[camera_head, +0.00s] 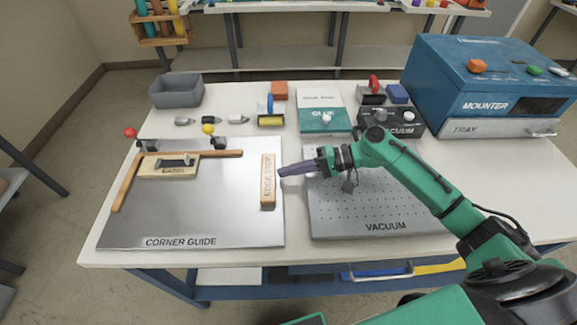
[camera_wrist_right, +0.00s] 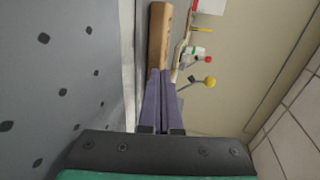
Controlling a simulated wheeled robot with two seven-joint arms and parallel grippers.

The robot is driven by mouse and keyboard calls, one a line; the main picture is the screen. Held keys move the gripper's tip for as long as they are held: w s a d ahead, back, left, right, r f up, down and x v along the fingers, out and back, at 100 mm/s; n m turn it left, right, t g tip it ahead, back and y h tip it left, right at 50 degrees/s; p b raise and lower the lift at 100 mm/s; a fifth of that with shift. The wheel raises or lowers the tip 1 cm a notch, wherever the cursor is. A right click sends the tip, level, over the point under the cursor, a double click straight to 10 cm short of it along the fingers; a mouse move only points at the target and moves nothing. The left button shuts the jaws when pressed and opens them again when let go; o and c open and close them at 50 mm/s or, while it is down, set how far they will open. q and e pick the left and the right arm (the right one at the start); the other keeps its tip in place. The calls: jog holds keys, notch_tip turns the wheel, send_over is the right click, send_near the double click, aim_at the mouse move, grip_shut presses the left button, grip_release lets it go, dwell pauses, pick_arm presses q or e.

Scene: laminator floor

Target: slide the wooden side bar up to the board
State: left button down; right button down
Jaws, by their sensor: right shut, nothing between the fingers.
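The wooden side bar (camera_head: 268,188), marked EDGE STOP, lies lengthwise near the right edge of the metal CORNER GUIDE plate (camera_head: 190,215). A small pale board (camera_head: 155,171) with a dark handle-like part on top lies in the corner of the wooden guide rails, well left of the bar. My right gripper (camera_head: 281,171) is shut and empty, its tips at the bar's right side. In the right wrist view the closed fingers (camera_wrist_right: 160,75) point at the bar (camera_wrist_right: 158,35); whether they touch it I cannot tell. My left gripper is not in view.
The plate between bar and board is clear. The perforated VACUUM plate (camera_head: 350,218) lies under my right arm. Red (camera_head: 130,132) and yellow (camera_head: 208,129) knobs stand at the guide's back. A grey bin (camera_head: 177,93) and a blue MOUNTER machine (camera_head: 480,75) stand farther back.

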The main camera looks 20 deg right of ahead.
aim_at(214, 181)
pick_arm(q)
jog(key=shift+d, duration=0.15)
pick_arm(e)
jog(key=w+a, duration=0.1)
jog(key=a, duration=0.5)
jog(key=w+a, duration=0.2)
jog(key=a, duration=0.5)
jog(key=w+a, duration=0.2)
jog(key=a, duration=0.4)
jog(key=shift+a, duration=0.15)
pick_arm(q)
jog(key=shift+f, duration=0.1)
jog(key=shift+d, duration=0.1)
